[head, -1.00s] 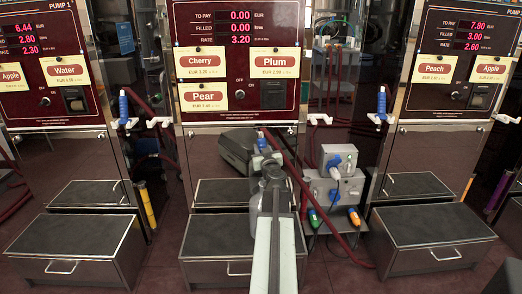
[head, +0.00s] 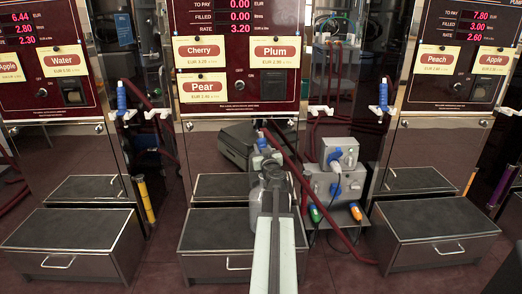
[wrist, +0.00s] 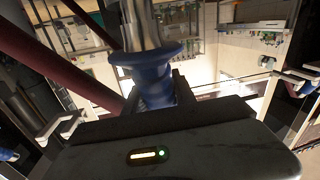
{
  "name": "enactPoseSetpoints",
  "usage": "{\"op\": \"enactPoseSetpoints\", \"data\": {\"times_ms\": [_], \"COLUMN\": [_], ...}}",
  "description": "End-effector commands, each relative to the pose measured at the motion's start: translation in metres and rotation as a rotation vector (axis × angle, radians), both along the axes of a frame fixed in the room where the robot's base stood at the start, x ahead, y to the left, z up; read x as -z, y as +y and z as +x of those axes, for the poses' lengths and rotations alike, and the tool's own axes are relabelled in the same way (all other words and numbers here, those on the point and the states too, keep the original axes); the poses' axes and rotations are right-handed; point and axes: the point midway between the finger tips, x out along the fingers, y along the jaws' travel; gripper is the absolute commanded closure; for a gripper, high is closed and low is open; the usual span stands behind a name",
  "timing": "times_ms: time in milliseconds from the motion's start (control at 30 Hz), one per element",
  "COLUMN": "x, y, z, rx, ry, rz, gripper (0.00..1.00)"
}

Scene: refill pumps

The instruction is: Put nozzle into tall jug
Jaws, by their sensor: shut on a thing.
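The nozzle (wrist: 148,66) has a blue collar and a metallic spout in the wrist view. My gripper (wrist: 155,97) is shut on its blue part. In the head view my gripper (head: 266,158) is in front of the middle pump, above the dark step, and hides most of the nozzle. A dark red hose (head: 290,155) runs from near my gripper down to the right. I cannot make out a tall jug in either view.
The middle pump panel (head: 237,88) has Cherry, Plum and Pear labels. Dark-topped drawer steps (head: 75,232) stand below the pumps, another at right (head: 435,218). A grey box unit (head: 338,170) with blue plugs stands right of my arm. Blue nozzles hang at left (head: 122,97) and right (head: 383,96).

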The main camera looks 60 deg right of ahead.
Motion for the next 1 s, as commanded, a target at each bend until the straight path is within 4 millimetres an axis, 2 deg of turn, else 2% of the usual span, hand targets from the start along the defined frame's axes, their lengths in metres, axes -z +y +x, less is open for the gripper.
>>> {"op": "enactPoseSetpoints", "data": {"times_ms": [733, 767, 800, 833, 1000], "x": [0.032, 0.03, 0.029, 0.029, 0.029], "y": [0.0, 0.0, 0.0, 0.0, 0.0], "z": [0.0, 0.0, 0.0, 0.0, 0.0], "rx": [0.0, 0.0, 0.0, 0.0, -0.001], "ry": [0.0, 0.0, 0.0, 0.0, 0.0], "rz": [0.0, 0.0, 0.0, 0.0, 0.0], "gripper": [1.0, 0.6, 0.49, 0.43, 0.43]}}
